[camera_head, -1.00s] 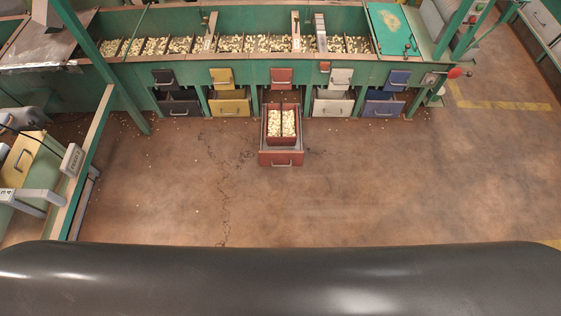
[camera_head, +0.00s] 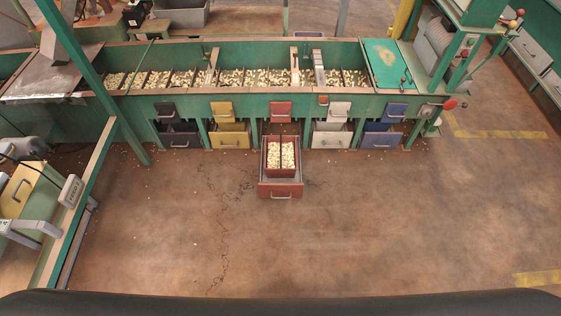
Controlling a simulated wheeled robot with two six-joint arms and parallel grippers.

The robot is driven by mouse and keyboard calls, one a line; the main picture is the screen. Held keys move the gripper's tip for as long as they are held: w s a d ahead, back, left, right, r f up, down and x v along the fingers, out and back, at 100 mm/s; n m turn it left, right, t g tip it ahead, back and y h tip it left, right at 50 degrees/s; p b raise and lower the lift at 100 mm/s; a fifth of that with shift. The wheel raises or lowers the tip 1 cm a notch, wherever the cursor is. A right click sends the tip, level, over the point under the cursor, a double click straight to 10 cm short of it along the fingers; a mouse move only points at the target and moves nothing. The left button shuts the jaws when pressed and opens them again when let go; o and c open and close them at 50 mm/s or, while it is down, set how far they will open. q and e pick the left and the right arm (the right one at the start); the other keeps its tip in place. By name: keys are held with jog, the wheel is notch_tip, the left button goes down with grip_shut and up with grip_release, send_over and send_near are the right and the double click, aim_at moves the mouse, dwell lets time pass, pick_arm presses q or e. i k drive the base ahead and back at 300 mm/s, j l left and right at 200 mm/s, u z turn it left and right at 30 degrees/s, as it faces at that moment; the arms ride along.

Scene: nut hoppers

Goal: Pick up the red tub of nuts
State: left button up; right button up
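The red tub of nuts (camera_head: 281,188) stands at the middle of the view, out in front of the green hopper bench. It has a handle on its front face and pale nuts in two compartments in its upper part. A red drawer front (camera_head: 280,111) sits above and behind it on the bench. Neither of my grippers shows in the head view.
The green hopper bench (camera_head: 255,100) runs across the back, with black, yellow (camera_head: 229,137), white (camera_head: 331,136) and blue (camera_head: 381,137) tubs below. A green-framed station (camera_head: 80,210) stands at the left. The brown floor before the red tub is clear.

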aim_at(280, 173)
jog(key=i+l, duration=0.2)
jog(key=l, duration=0.2)
jog(key=i+l, duration=0.2)
jog(key=l, duration=0.2)
jog(key=i+l, duration=0.2)
jog(key=l, duration=0.15)
jog(key=i+l+u, duration=0.1)
jog(key=l, duration=0.3)
jog(key=i+l, duration=0.25)
jog(key=l, duration=0.15)
